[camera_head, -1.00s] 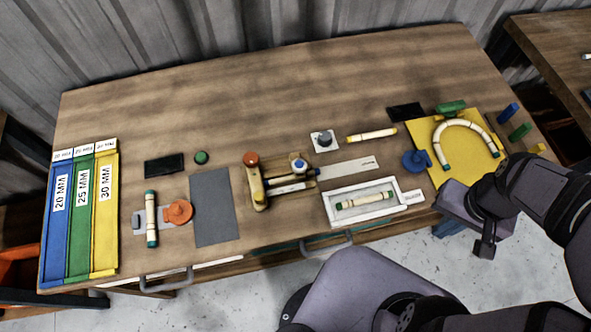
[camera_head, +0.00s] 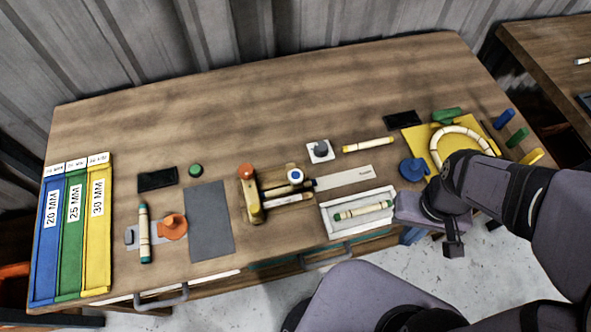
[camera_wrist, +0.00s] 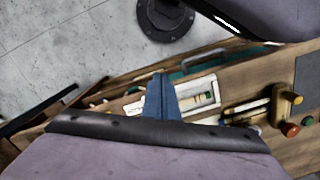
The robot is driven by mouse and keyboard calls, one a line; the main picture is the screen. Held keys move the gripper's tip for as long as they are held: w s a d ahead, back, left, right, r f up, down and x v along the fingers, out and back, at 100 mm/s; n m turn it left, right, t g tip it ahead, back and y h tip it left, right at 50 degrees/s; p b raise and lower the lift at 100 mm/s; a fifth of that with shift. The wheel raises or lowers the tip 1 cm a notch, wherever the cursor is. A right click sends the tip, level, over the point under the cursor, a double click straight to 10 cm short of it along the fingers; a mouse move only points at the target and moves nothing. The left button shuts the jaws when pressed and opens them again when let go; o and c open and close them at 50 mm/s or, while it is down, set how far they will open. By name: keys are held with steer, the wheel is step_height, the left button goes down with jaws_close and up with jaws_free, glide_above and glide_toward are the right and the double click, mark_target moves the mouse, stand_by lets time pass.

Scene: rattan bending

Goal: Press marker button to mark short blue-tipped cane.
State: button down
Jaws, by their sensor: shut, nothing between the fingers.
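The marker fixture (camera_head: 252,205) stands mid-table, with a yellowish body and an orange knob (camera_head: 246,171) on top. My gripper (camera_head: 411,236) is at the table's front edge, right of the fixture and beside the white tray. Its blue fingers (camera_wrist: 166,98) are shut and empty in the wrist view, apart from the fixture (camera_wrist: 245,112).
The white tray (camera_head: 327,222) holds a green-tipped cane (camera_head: 363,212) between my gripper and the fixture. A blue knob (camera_head: 412,169) and yellow board (camera_head: 415,138) with a bent cane are at right. Blue, green and yellow bins (camera_head: 72,285) stand left. The table's back is clear.

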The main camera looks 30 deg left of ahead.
steer(key=w+a+r+n+b, duration=0.1)
steer(key=a+n, duration=0.1)
steer(key=a, duration=0.7)
steer(key=w+a+n+t+b, duration=0.1)
steer(key=a+n, duration=0.2)
steer(key=a, duration=0.7)
steer(key=w+a+r+n+y+b, duration=0.1)
steer(key=a+n, duration=0.1)
steer(key=a, duration=0.8)
steer(key=shift+w+r+b, duration=0.1)
steer(key=shift+r+b, duration=0.2)
steer(key=shift+b, duration=0.05)
step_height(320, 180, up, 8)
steer(key=m, duration=0.1)
steer(key=shift+w+a+h, duration=0.15)
steer(key=shift+w+h, duration=0.1)
steer(key=shift+h, duration=0.15)
steer(key=shift+f, duration=0.2)
